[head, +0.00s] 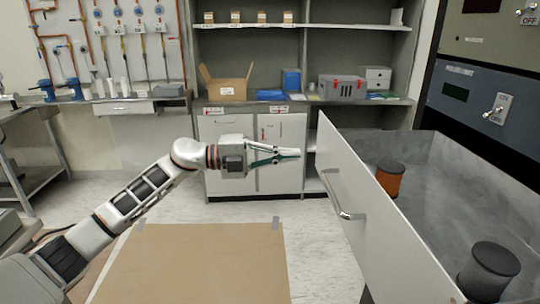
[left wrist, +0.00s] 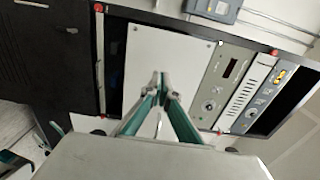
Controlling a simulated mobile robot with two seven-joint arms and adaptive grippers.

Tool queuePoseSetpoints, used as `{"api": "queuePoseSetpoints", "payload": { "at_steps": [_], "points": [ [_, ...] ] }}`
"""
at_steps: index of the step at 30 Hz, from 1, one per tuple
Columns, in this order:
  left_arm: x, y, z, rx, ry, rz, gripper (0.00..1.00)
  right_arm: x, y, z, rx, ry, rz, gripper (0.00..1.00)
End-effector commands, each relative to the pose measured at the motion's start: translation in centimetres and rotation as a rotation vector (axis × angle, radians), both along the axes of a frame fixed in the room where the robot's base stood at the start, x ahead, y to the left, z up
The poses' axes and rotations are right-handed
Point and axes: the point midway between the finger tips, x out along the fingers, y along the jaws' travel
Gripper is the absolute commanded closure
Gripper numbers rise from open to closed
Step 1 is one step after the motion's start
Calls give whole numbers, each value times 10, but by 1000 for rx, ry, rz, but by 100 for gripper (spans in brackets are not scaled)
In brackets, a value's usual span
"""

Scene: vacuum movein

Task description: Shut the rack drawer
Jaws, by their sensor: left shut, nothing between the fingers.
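The rack drawer stands open at the right of the head view. Its pale front panel (head: 370,215) faces left and carries a metal handle (head: 340,202). Its grey tray (head: 445,175) is behind the panel. My left gripper (head: 298,153) is shut and empty, just left of the panel's far end; I cannot tell whether it touches. In the left wrist view the shut fingertips (left wrist: 162,80) point toward a plain white panel (left wrist: 190,55), which looks like the drawer front.
An orange spool (head: 390,180) and a dark spool (head: 490,268) are inside the drawer. The rack (head: 470,100) with switches rises behind it. A cabinet (head: 255,150) stands at the back. A brown mat (head: 205,262) lies on open floor left of the drawer.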

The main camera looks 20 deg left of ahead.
Motion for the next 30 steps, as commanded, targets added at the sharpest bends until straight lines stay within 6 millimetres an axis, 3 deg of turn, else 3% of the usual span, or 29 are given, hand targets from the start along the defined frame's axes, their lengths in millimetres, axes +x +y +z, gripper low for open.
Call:
{"api": "queuePoseSetpoints", "payload": {
  "at_steps": [4,10,30],
  "points": [
    [10,-25,1,-2,0,-2,100,-1,0,-2,1,4,0,47],
    [18,-42,0,-1,0,1,100,-2,0,-3,1,5,0,47],
    [20,-50,1,-1,0,0,100,2,1,4,3,-6,-1,47]
  ]
}}
